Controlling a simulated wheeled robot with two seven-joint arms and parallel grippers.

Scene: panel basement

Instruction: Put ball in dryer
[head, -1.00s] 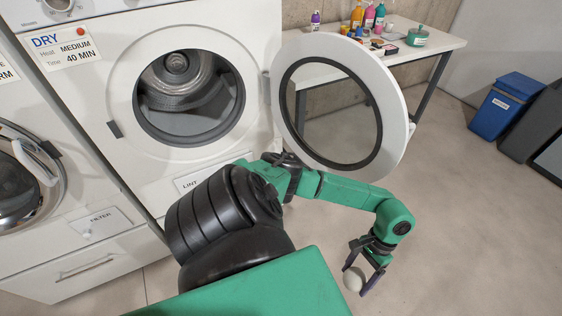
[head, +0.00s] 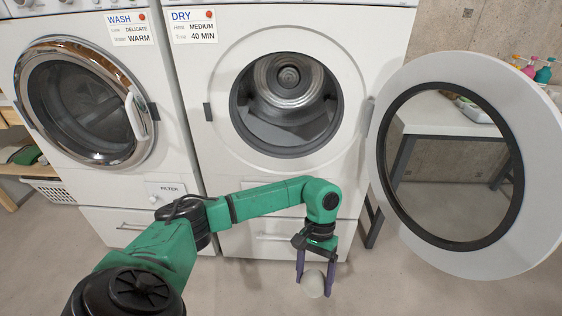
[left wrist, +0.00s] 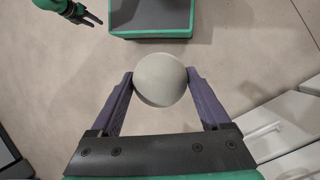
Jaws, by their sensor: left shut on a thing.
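My left gripper (head: 315,279) is shut on a pale grey ball (head: 313,285). It holds the ball low in front of the dryer (head: 232,165), below the drum opening. In the left wrist view the ball (left wrist: 160,80) sits between the two purple fingertips. The dryer's round drum (head: 290,82) is open to view and I see no ball in it. The dryer door (head: 535,135) is swung wide open to the right. My right gripper (left wrist: 90,18) shows small at the top left of the left wrist view; its jaw state is unclear.
The washer (head: 85,190) with its round door shut (head: 75,100) stands left of the dryer. A white table (head: 440,112) with bottles stands behind the open door. A shelf with a basket (head: 50,190) is at the far left. The floor in front is clear.

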